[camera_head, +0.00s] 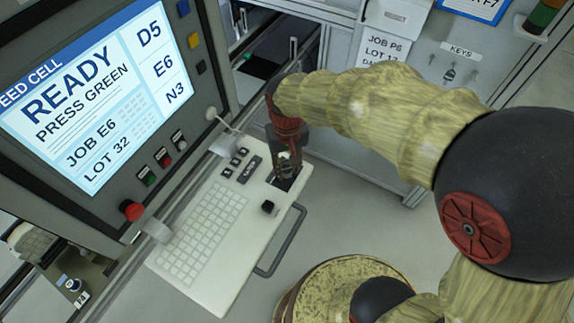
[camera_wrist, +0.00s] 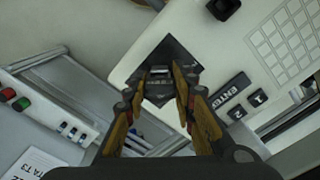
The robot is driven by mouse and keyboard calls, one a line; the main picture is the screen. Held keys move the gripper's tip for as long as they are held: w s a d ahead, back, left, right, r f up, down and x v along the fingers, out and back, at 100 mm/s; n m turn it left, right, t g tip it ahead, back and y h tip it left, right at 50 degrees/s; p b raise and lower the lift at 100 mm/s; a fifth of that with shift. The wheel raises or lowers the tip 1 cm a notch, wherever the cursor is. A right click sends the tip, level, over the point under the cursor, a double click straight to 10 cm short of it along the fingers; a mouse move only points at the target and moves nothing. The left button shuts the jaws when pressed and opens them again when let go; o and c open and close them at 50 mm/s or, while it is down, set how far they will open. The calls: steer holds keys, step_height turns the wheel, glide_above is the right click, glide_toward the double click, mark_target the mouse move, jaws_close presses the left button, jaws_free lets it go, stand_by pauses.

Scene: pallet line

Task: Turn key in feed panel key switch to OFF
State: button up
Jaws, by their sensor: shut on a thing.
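The feed panel (camera_head: 220,270) is a white sloping console with a keyboard, below the screen. A dark square plate (camera_wrist: 178,50) is at its upper right corner, apparently the key switch. My gripper (camera_head: 286,165) reaches down over this plate. In the wrist view my gripper (camera_wrist: 160,92) has both fingers closed in on a small grey key piece (camera_wrist: 158,74) above the plate, and it is shut on it. The fingers partly hide the key and switch. The switch markings and the key's angle cannot be read.
The screen (camera_head: 85,95) reads READY, PRESS GREEN. A red mushroom button (camera_head: 131,210) is below it. A black knob (camera_head: 268,207) and ENTER key (camera_wrist: 229,93) are near the plate. A handle (camera_head: 283,243) runs along the console's edge. Keys (camera_head: 449,73) hang on the cabinet.

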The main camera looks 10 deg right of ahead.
steer(key=shift+c, duration=0.5)
steer(key=n, duration=0.9)
steer(key=o, duration=1.5)
steer(key=shift+o, duration=0.8)
